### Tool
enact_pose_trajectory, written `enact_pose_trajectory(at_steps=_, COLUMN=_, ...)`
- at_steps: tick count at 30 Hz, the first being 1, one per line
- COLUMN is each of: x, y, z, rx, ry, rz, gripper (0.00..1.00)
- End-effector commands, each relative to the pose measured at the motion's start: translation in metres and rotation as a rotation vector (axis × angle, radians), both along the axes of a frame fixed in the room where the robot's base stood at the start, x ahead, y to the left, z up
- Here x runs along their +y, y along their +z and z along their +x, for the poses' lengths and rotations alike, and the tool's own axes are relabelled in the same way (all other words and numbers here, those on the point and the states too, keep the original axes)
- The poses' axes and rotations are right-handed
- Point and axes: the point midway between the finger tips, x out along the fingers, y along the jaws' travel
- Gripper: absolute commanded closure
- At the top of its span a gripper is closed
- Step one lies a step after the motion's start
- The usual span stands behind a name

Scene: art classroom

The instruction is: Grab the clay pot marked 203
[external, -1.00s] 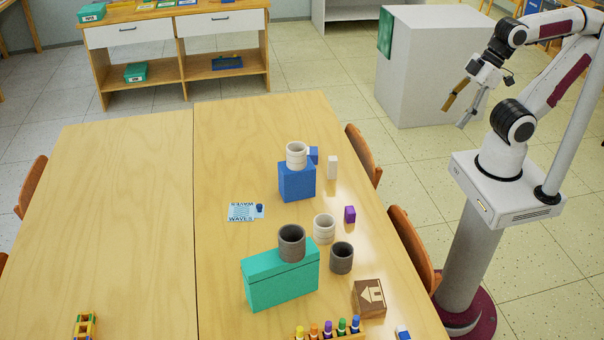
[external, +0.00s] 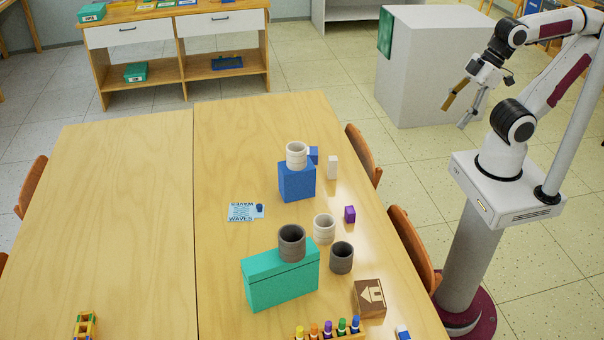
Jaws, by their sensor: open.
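Several clay pots stand on the right half of the wooden table. A white pot (external: 296,155) sits on top of a blue box (external: 297,182). A dark grey pot (external: 292,243) sits on top of a teal box (external: 281,276). A second white pot (external: 324,228) and a second dark grey pot (external: 341,257) stand upright on the table beside the teal box. I cannot read any number on the pots, so I cannot tell which is marked 203. My gripper (external: 453,114) is open and empty, right of the table and well away from the pots.
A brown box with an arrow (external: 369,298), a purple block (external: 350,214), a white block (external: 333,167) and a small blue block (external: 314,155) lie near the pots. Colored markers (external: 335,328) stand at the front. The table's left half (external: 120,210) is mostly clear. Chairs (external: 412,245) line the right edge.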

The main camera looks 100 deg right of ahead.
Motion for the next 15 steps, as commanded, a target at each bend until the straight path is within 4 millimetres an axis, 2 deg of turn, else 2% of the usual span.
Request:
enact_pose_trajectory(at_steps=8, x=0.001, y=-0.001, z=0.008, rx=-0.007, ry=0.004, rz=-0.001, gripper=0.38)
enact_pose_trajectory(at_steps=15, x=0.004, y=-0.006, z=0.041, rx=-0.038, ry=0.019, rz=-0.005, gripper=0.38)
